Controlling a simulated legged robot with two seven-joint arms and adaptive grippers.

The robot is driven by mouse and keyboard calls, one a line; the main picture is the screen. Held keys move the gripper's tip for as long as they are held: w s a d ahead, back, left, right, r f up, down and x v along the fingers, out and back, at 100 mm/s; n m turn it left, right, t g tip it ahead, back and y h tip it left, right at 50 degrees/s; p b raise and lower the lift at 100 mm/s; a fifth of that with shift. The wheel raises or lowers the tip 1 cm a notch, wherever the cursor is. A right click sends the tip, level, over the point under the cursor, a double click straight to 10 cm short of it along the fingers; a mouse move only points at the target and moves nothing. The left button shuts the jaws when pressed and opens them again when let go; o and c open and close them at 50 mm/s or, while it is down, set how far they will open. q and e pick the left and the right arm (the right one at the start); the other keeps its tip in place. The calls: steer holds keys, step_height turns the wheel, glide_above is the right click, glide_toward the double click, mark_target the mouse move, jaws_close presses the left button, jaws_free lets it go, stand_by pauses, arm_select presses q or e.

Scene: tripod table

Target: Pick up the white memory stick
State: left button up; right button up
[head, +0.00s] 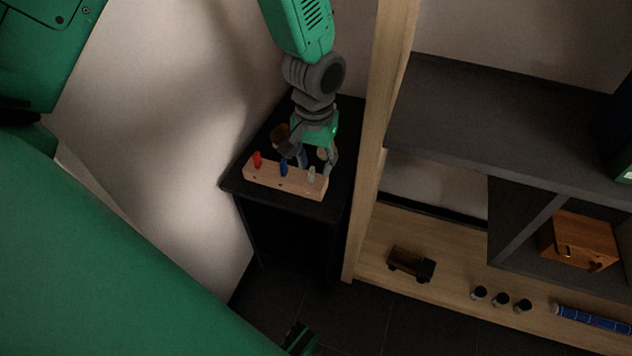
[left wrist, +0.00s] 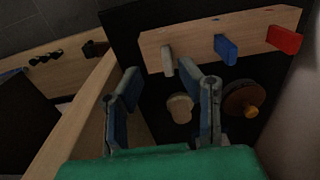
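The white memory stick (head: 311,174) stands upright in a light wooden holder (head: 262,178) at its right end. A blue stick (head: 284,168) and a red stick (head: 257,159) stand in the same holder. My left gripper (head: 317,165) is over the holder's right part. In the left wrist view, its fingers (left wrist: 158,74) are open and apart. The white stick (left wrist: 168,60) shows between the fingertips, closer to the right finger; I cannot tell whether it touches.
The holder is on a small black table (head: 234,182). A round wooden piece with a yellow knob (left wrist: 242,98) and a pale knob-shaped piece (left wrist: 180,108) are beside it. A wooden shelf post (head: 372,150) stands right of the table. A toy truck (head: 411,263) is on the lower shelf.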

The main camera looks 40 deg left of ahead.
mark_target(310, 170)
arm_select(q)
steer(key=f, duration=0.1)
steer(key=a+f, duration=0.1)
steer(key=f, duration=0.1)
steer(key=shift+a+b, duration=0.2)
steer(key=shift+b, duration=0.15)
steer(key=shift+a, duration=0.15)
steer(key=shift+d+r, duration=0.25)
steer(key=shift+d, duration=0.25)
jaws_close()
steer(key=shift+d, duration=0.2)
